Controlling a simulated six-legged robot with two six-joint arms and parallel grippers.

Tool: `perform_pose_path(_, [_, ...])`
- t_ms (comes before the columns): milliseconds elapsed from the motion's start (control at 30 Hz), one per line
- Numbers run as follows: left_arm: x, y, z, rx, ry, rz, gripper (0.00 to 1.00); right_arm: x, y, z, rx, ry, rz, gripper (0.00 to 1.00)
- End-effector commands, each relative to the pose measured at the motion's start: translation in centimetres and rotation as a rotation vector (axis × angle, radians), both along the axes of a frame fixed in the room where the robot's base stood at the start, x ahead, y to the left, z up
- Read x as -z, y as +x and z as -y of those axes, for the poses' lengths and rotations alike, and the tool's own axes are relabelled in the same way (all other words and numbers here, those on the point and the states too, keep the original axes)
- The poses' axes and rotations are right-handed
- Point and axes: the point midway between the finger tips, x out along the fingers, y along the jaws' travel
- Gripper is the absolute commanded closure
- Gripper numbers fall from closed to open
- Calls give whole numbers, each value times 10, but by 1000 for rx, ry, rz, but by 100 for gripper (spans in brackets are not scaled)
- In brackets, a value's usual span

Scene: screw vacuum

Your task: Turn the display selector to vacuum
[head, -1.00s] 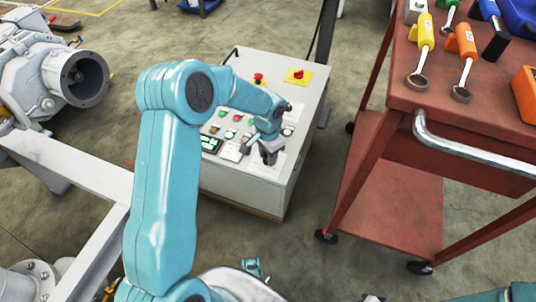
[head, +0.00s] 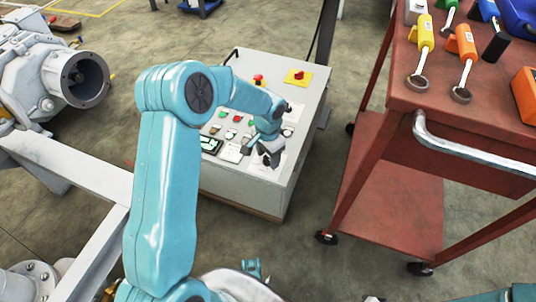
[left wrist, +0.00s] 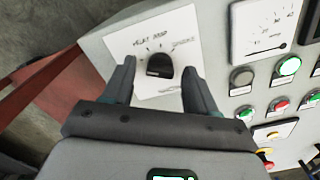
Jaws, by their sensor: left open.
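The display selector (left wrist: 160,65) is a black knob on a white label plate in the left wrist view, with tick marks and hard-to-read lettering around it. My left gripper (left wrist: 155,75) is open, with one finger on each side of the knob and a gap on both sides. I cannot tell how far the fingertips are above the panel. In the head view my left gripper (head: 268,155) is over the near right part of the grey control panel (head: 245,188), and the arm and gripper hide the knob.
Lit buttons, small switches and a gauge (left wrist: 265,25) lie right of the selector in the left wrist view. A red emergency button (head: 299,74) is at the panel's far side. A red tool cart (head: 395,200) stands to the right, with floor between. Grey machinery (head: 50,75) is at left.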

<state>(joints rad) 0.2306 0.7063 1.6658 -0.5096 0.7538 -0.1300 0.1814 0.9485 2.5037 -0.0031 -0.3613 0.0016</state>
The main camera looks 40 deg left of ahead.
Motion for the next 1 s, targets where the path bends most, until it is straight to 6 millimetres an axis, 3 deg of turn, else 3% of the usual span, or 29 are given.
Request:
perform_pose_path(167, [-31, 1, 0, 0, 1, 4, 43, -12, -2, -2, -7, 2, -2, 100])
perform_pose_path(400, [-96, 1, 0, -1, 1, 5, 43, -34, -3, -3, -11, 2, -5, 100])
perform_pose_path(600, [-139, 1, 0, -1, 0, 3, 43, -47, -3, -3, -11, 2, -4, 100])
perform_pose_path(800, [-160, 0, 0, 0, 0, 2, 43, -52, -3, -3, -10, 2, -5, 100])
perform_pose_path(1000, [-162, 0, 0, 0, 0, 1, 43, -52, -3, -3, -10, 2, -5, 100])
